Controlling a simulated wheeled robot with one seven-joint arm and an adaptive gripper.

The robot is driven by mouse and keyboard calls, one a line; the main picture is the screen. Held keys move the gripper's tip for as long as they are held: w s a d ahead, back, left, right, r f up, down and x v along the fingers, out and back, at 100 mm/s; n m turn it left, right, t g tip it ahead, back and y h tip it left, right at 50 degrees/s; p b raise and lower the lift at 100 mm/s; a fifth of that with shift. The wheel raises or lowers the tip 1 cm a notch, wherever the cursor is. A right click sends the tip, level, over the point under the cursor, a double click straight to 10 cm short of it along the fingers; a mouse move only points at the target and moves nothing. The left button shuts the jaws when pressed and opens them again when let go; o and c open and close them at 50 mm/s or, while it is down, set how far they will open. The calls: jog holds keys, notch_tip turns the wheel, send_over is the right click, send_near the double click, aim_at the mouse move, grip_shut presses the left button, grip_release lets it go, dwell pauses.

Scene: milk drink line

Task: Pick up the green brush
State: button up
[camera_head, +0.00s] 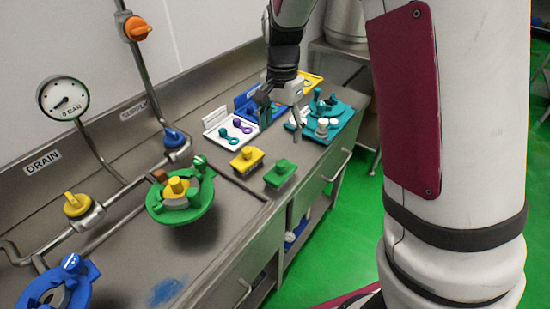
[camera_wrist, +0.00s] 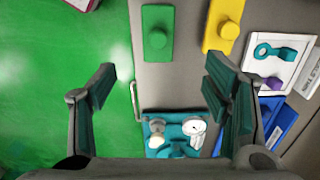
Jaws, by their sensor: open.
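The green brush (camera_head: 281,173), a flat rectangular block with a round knob on top, lies near the counter's front edge in the head view. In the wrist view the green brush (camera_wrist: 157,45) lies at the top, beyond my fingertips. My gripper (camera_head: 281,120) is open and empty above the counter, farther along it than the brush. Nothing touches the brush.
A similar yellow brush (camera_head: 246,160) lies beside the green one. A white tray (camera_head: 213,123), a blue tray (camera_head: 243,99) and a teal tray with parts (camera_head: 344,117) stand farther along. A green round fitting (camera_head: 160,211) stands nearer. The counter's front edge drops to green floor.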

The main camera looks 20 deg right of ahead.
aim_at(281, 163)
notch_tip(281, 163, down, 8)
jog(key=shift+f, duration=0.25)
jog(key=shift+s+f, duration=0.15)
jog(key=shift+f, duration=2.55)
jog(key=c, duration=1.3)
